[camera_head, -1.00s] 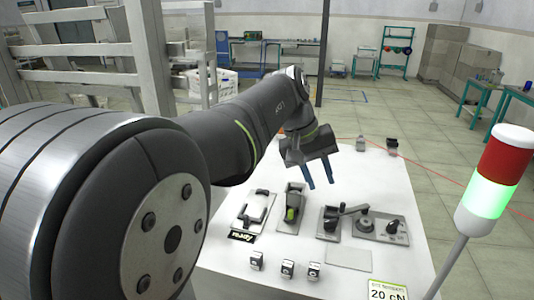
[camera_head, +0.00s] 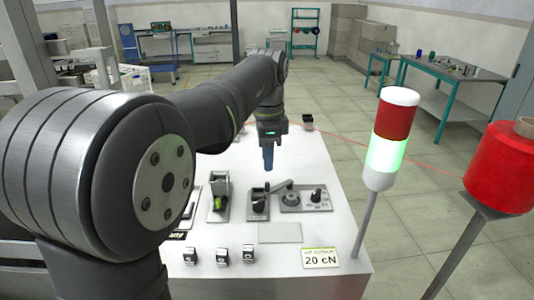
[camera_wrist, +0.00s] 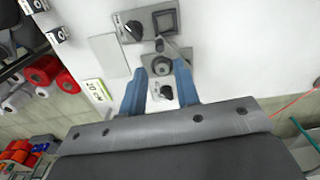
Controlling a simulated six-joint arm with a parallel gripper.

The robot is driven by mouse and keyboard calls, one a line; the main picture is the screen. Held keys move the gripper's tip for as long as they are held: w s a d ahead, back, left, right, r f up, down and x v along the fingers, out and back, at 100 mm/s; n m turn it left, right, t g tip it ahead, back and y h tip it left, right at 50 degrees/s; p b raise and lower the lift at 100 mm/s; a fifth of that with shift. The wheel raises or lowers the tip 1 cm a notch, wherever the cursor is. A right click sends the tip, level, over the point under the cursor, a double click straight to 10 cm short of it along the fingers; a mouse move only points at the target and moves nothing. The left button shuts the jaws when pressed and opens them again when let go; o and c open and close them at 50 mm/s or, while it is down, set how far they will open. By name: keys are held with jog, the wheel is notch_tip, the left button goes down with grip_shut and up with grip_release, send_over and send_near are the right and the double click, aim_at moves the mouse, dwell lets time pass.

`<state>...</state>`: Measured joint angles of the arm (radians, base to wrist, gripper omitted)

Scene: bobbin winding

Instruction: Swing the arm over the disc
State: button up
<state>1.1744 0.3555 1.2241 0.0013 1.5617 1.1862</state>
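The winding device stands on the white table. A black knob (camera_head: 316,195) sits right of the disc. My gripper (camera_head: 268,158) points down above the device, its blue fingers apart and empty in the wrist view (camera_wrist: 160,92).
A holder with a green part (camera_head: 219,200) stands left of the device. Several small labelled blocks (camera_head: 221,255) line the front, beside a "20 cN" card (camera_head: 320,258). A signal lamp (camera_head: 388,140) and a red thread cone (camera_head: 502,168) stand to the right. A flat pale plate (camera_head: 279,233) lies before the device.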

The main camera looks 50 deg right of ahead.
aim_at(268, 183)
jog(key=shift+f, duration=3.6)
jog(key=c, duration=0.6)
jog(key=shift+o, duration=0.2)
jog(key=shift+s, duration=0.15)
jog(key=shift+s+a, duration=0.15)
jog(key=shift+s, duration=0.6)
jog(key=shift+s, duration=0.9)
